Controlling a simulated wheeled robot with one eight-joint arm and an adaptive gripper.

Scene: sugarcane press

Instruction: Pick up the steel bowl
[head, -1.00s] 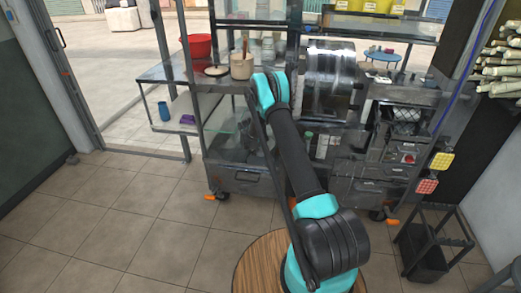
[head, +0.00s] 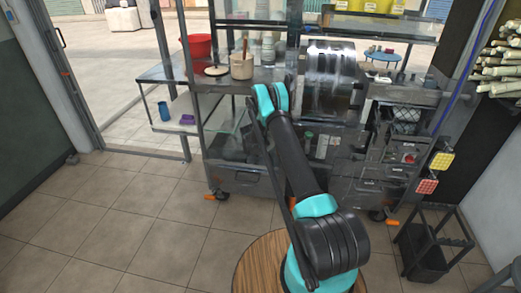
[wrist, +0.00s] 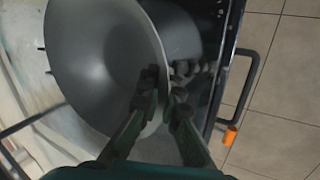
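The steel bowl (wrist: 95,60) fills the left and middle of the wrist view, a wide grey bowl with its inside facing the camera. My gripper (wrist: 167,86) is at its right rim. One dark finger lies over the inside of the bowl and the other is just outside the rim. The fingers are close together with the bowl's edge between them, so they look shut on it. The exact contact is dark. In the head view I cannot make out the bowl or my gripper; my arm hides part of the cart.
The metal press cart (head: 238,180) stands ahead, with posts and shelves around my arm. A black rack (head: 430,250) is at right. The tiled floor at left is clear.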

